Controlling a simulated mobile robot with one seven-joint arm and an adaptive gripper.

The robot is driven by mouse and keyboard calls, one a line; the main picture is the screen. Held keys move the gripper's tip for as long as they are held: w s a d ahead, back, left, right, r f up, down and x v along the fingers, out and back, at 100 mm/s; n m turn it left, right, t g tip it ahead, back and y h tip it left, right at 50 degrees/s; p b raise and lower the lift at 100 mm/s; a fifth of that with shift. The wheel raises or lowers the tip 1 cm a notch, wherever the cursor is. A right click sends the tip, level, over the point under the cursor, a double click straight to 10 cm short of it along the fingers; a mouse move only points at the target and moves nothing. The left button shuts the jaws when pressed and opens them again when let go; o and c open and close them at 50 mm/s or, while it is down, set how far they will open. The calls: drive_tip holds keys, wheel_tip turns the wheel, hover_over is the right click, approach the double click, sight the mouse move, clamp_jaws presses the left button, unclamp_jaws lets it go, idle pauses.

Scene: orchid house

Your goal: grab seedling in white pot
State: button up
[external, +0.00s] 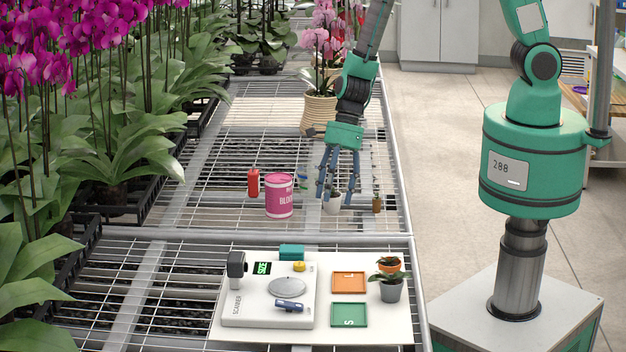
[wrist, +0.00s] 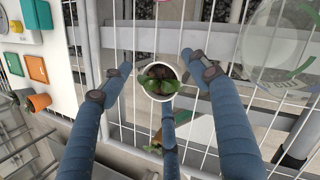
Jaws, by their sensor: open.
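The white pot (external: 332,204) with a small green seedling stands on the wire bench beneath my gripper (external: 337,188). In the wrist view the white pot (wrist: 147,90) shows from above, with dark soil and green leaves inside its rim. My gripper (wrist: 158,82) has three blue fingers, spread open. They reach down around the pot: one on the left, one on the right and one at the near side. The near finger looks close to the rim; I cannot tell whether it touches. Nothing is held. In the external view the fingers partly hide the pot.
A pink tin (external: 279,196) and a red item (external: 253,183) stand left of the pot. A white board (external: 390,335) in front carries a scanner, an orange tray (external: 348,283), a green tray (external: 349,315) and potted plants.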

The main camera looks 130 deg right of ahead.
drive_tip(key=shift+w+f, duration=0.15)
drive_tip(key=shift+f, duration=0.15)
drive_tip(key=shift+c, duration=0.2)
drive_tip(key=c, duration=1.2)
